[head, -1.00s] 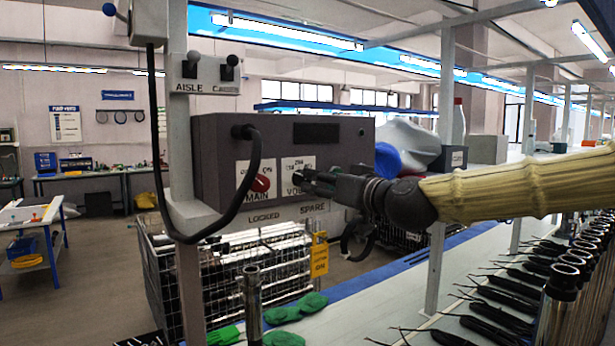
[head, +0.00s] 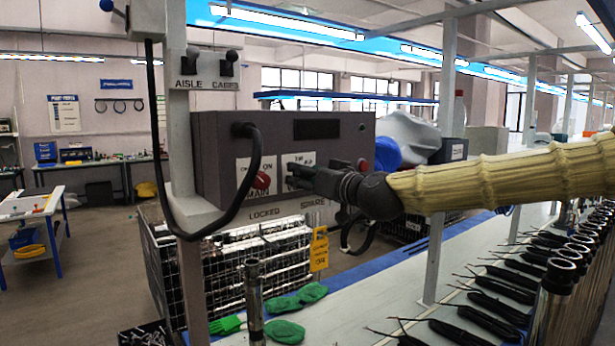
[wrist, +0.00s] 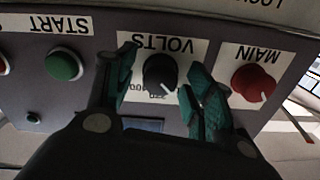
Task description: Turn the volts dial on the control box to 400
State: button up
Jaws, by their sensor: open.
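The grey control box (head: 218,135) is mounted on a post left of centre in the head view. Its volts dial (wrist: 160,73) is a black round knob with a white pointer line. It sits under the VOLTS label, which reads upside down in the wrist view. My gripper (head: 294,175) is at the box front and hides the dial in the head view. In the wrist view my gripper (wrist: 160,95) is open, with one finger on each side of the dial. I see gaps between the fingers and the knob; contact is not visible. The dial's number scale is too blurred to read.
The red MAIN knob (wrist: 253,83) is close beside one finger, and the green START button (wrist: 63,65) is beyond the other. A black cable (head: 250,180) loops past the box's left front.

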jog(key=c, duration=1)
jog(key=shift+f+m+b, duration=0.15)
jog(key=shift+m+b, duration=0.25)
jog(key=shift+b, duration=0.35)
jog(key=m+b, duration=0.3)
jog(key=shift+f+m, duration=0.1)
jog(key=shift+m, duration=0.2)
jog(key=shift+c, duration=0.2)
jog(key=m+b, duration=0.3)
jog(key=m, duration=0.1)
jog(key=shift+m, duration=0.3)
jog(key=m+b, duration=0.2)
jog(key=m, duration=0.2)
jog(key=shift+b, duration=0.35)
jog(key=m+b, duration=0.2)
jog(key=m, duration=0.2)
jog(key=shift+d+m, duration=0.1)
jog(key=shift+m, duration=0.3)
jog(key=shift+r, duration=0.2)
